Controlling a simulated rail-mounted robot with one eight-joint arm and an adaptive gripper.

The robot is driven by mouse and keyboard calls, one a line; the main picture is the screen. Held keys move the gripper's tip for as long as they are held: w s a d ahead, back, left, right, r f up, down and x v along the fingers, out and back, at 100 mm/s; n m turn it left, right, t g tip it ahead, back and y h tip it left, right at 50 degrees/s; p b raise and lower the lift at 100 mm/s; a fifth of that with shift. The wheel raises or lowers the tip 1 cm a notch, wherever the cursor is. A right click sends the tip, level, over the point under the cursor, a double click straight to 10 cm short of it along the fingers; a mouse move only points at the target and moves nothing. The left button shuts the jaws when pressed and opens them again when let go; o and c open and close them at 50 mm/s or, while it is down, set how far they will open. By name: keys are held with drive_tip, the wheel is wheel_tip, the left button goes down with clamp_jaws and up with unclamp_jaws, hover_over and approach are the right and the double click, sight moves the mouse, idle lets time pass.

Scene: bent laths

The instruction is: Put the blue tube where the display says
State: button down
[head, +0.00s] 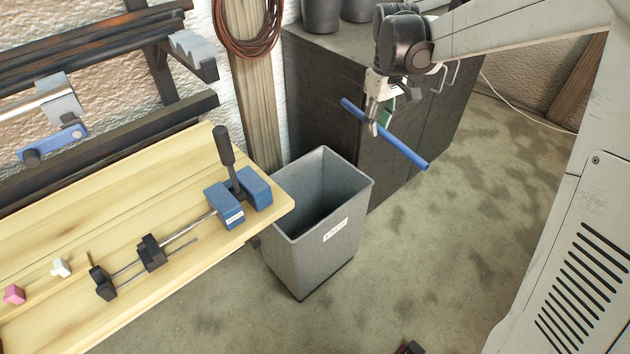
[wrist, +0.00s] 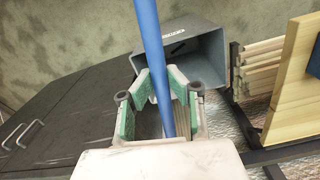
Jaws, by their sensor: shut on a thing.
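The blue tube (head: 402,149) is long, straight and thin. My gripper (head: 378,118) is shut on it partway along and holds it tilted in the air, in front of the dark cabinet and above and to the right of the grey bin. In the wrist view the blue tube (wrist: 152,50) runs upward from between the green-padded fingers of my gripper (wrist: 158,95). The grey bin (head: 318,245) is open at the top and has a small white label, too small to read; it also shows behind the tube in the wrist view (wrist: 210,50). No readable display shows.
A wooden bench (head: 130,200) at left carries a blue clamp (head: 226,205) with a dark handle, black blocks on rods and small pink and white pieces. The dark cabinet (head: 335,100) stands behind the bin, with dark pots on top.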

drive_tip(key=w+a+f+n+b, duration=0.3)
drive_tip(key=a+f+n+b, duration=0.2)
drive_tip(key=f, duration=0.6)
drive_tip(key=w+a+f+n+b, duration=0.3)
drive_tip(key=a+f+n+b, duration=0.3)
drive_tip(key=f, duration=0.5)
drive_tip(key=w+a+f+n+b, duration=0.3)
drive_tip(key=a+f+n+b, duration=0.2)
drive_tip(key=f+n, duration=0.3)
drive_tip(key=shift+w+a+f+n+b, duration=0.15)
drive_tip(key=shift+a+f+n+b, duration=0.2)
drive_tip(key=shift+f+b, duration=1.05)
drive_tip(key=shift+f+p, duration=0.5)
drive_tip(key=shift+p, duration=0.1)
drive_tip(key=c, duration=1.6)
unclamp_jaws()
drive_tip(key=shift+c, duration=0.2)
wheel_tip(320, 180, up, 12)
drive_tip(key=shift+d, duration=0.15)
